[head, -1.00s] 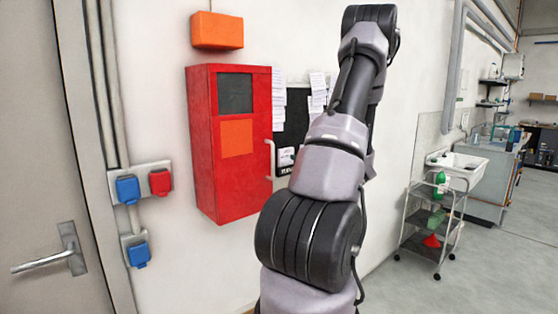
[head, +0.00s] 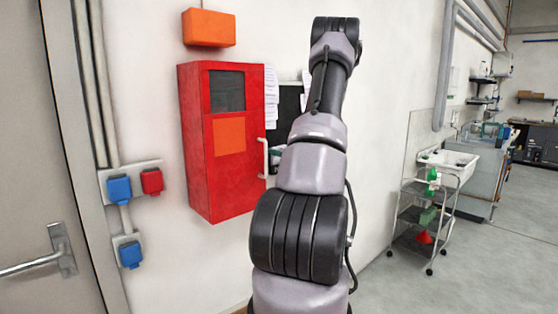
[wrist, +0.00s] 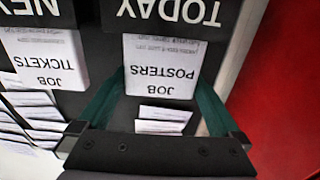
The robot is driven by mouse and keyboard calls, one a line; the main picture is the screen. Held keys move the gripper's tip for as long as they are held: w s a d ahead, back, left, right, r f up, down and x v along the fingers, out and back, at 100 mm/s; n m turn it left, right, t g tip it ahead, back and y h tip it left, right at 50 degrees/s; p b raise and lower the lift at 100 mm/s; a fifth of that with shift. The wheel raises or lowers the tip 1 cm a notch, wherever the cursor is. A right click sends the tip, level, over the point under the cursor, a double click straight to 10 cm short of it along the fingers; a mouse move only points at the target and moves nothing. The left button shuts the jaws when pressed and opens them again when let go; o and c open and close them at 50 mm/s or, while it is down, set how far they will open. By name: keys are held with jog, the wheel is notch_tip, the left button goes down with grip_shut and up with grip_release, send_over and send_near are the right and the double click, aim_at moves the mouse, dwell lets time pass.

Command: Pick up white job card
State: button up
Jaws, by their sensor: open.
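A white card reading JOB POSTERS (wrist: 160,68) hangs upside down in the wrist view on a dark board (wrist: 85,103), below the word TODAY. My gripper (wrist: 161,78) is open, with one green finger on each side of this card. I cannot tell whether the fingers touch it. A second white card reading JOB TICKETS (wrist: 48,60) hangs to the left. In the head view the board (head: 289,115) shows partly behind my arm, and my gripper is hidden there.
A red cabinet (head: 220,180) with a pale handle is on the wall left of the board; its red also fills the right of the wrist view (wrist: 285,90). Smaller white cards (wrist: 163,118) lie nearby in the wrist view. A trolley (head: 425,215) stands right on open floor.

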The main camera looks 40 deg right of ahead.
jog(key=c, duration=1)
